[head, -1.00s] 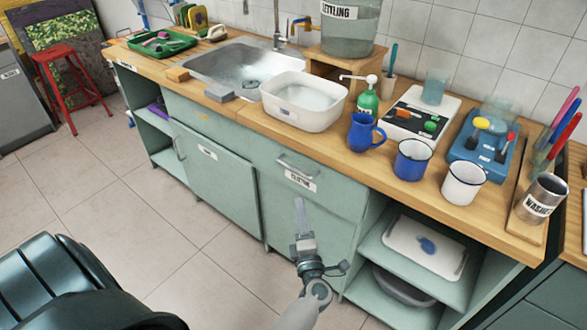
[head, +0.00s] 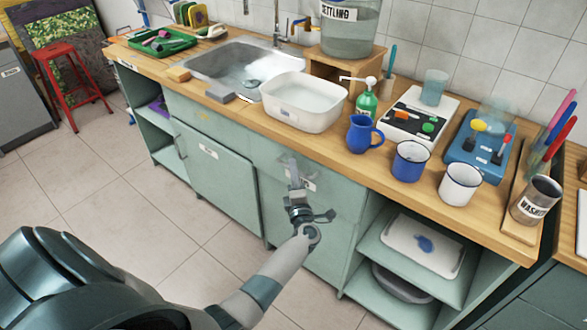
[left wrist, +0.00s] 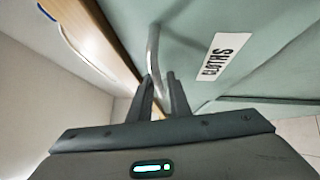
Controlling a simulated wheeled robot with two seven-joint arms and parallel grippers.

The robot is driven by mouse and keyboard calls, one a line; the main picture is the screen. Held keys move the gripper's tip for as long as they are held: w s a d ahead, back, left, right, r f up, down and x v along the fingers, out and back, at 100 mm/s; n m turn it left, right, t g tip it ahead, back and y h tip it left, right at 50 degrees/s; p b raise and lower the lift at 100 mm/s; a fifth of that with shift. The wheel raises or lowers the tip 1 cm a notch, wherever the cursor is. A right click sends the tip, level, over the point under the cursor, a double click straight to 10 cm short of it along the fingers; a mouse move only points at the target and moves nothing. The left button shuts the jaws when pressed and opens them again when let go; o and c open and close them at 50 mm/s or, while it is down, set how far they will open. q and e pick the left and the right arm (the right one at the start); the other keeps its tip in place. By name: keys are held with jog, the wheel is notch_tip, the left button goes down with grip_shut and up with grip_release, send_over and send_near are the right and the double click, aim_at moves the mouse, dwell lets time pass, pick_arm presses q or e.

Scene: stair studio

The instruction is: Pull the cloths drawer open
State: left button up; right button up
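The cloths drawer (head: 340,193) is a pale green front below the worktop, flush with the cabinet in the head view. Its label, reading CLOTHS (left wrist: 216,56), is clear in the left wrist view and partly covered by my gripper in the head view. The grey bar handle (left wrist: 153,62) reaches down between the fingertips of my left gripper (left wrist: 160,82). The fingers stand apart; I cannot tell whether either touches the bar. In the head view my left gripper (head: 293,172) is in front of the drawer and hides much of the handle. My right gripper is not in view.
The wooden worktop (head: 330,143) above holds a white basin (head: 303,112), a blue jug (head: 361,136) and enamel mugs. A closed cabinet door (head: 215,180) is left of the drawer; open shelves (head: 412,262) are right. The tiled floor in front is clear.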

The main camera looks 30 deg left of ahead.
pick_arm(q)
jog(key=shift+w+a, duration=0.15)
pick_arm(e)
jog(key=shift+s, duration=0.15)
pick_arm(q)
grip_shut()
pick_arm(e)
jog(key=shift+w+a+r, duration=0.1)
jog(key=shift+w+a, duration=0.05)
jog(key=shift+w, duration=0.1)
